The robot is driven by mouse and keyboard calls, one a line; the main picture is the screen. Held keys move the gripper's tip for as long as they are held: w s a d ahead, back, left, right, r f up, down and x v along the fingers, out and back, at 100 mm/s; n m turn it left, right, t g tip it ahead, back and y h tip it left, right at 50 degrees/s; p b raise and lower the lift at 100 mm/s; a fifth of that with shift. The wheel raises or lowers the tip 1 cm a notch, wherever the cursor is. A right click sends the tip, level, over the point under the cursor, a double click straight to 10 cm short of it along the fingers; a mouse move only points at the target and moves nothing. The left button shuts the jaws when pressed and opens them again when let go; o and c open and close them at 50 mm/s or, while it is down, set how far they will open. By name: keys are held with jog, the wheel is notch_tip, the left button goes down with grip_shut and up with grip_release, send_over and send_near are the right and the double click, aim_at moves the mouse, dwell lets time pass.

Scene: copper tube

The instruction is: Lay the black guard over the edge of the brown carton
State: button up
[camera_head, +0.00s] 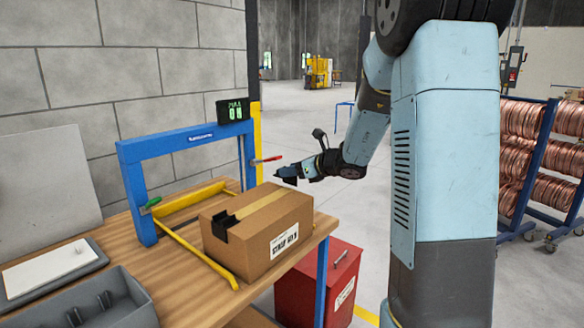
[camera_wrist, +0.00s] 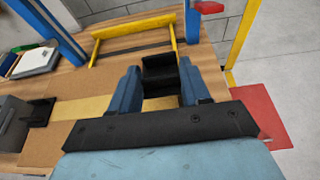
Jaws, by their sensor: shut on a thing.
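The brown carton (camera_head: 255,245) sits closed on the wooden table, with a tape strip along its top and a white label on one side. A black guard (camera_head: 219,226) sits over its left end edge at the tape; it also shows in the wrist view (camera_wrist: 40,112). My gripper (camera_head: 291,173) is above the carton's far right end, clear of it. In the wrist view its blue fingers are shut on another black guard (camera_wrist: 160,73), which is apart from the carton (camera_wrist: 90,140). In the head view this held guard is small and dark.
A blue frame (camera_head: 135,195) with a yellow bar stands behind the carton, with a red-handled clamp (camera_head: 266,160) near my gripper. Grey trays (camera_head: 110,300) stand at front left. A red cabinet (camera_head: 318,287) is beside the table. Copper coil racks (camera_head: 545,150) stand at right.

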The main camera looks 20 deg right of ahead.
aim_at(293, 192)
jog(key=shift+f, duration=1.9)
jog(key=shift+s+a+f, duration=0.1)
jog(key=shift+s+f, duration=0.05)
jog(key=shift+f, duration=0.2)
jog(key=shift+s, duration=0.25)
jog(key=o, duration=1.2)
